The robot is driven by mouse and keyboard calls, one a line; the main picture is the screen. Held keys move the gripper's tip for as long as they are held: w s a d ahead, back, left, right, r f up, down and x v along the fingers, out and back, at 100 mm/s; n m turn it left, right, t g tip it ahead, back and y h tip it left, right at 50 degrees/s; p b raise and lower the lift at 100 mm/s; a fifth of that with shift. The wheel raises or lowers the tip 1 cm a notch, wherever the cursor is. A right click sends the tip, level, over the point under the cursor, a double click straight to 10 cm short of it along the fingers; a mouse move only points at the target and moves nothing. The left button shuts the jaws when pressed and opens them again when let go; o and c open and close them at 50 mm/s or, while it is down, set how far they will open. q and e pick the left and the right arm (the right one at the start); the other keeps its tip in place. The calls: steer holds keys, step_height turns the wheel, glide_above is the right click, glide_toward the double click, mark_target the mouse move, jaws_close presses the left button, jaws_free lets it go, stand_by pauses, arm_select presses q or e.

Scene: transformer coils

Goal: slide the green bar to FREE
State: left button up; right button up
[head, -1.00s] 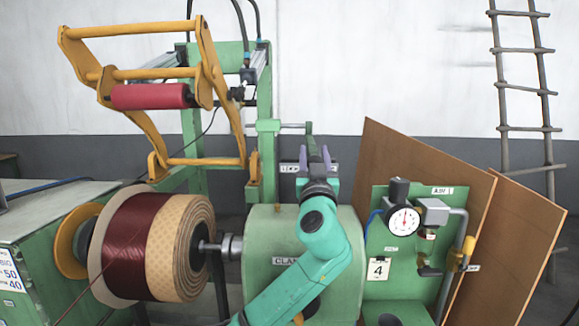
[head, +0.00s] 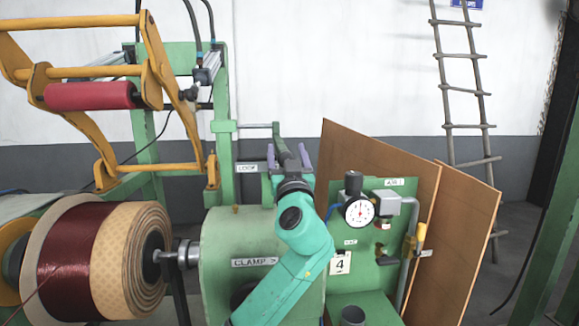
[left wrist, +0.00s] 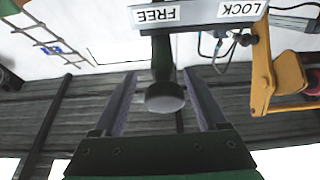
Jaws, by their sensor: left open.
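The green bar (head: 277,131) stands upright at the end of a grey rod, behind my left gripper in the head view. Its lower part is hidden by the gripper. In the left wrist view a dark post with a round knob (left wrist: 165,97) sits between the two fingers, with a gap on each side. My left gripper (head: 288,157) is open, with purple fingers around the knob; it also shows in the left wrist view (left wrist: 163,98). The FREE label (left wrist: 156,15) and LOCK label (left wrist: 238,11) appear upside down there; the post is under FREE in the picture. My right gripper is out of view.
A green housing marked CLAMP (head: 255,262) stands below the gripper. A wire coil (head: 75,262) and a yellow frame (head: 90,73) are at left. A gauge panel (head: 358,210) and brown boards (head: 465,215) are at right.

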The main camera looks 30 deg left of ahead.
arm_select(q)
steer(key=b+v, duration=0.6)
steer(key=v, duration=0.8)
steer(key=shift+d+f, duration=0.2)
steer(key=shift+f, duration=0.05)
steer(key=shift+w, duration=0.1)
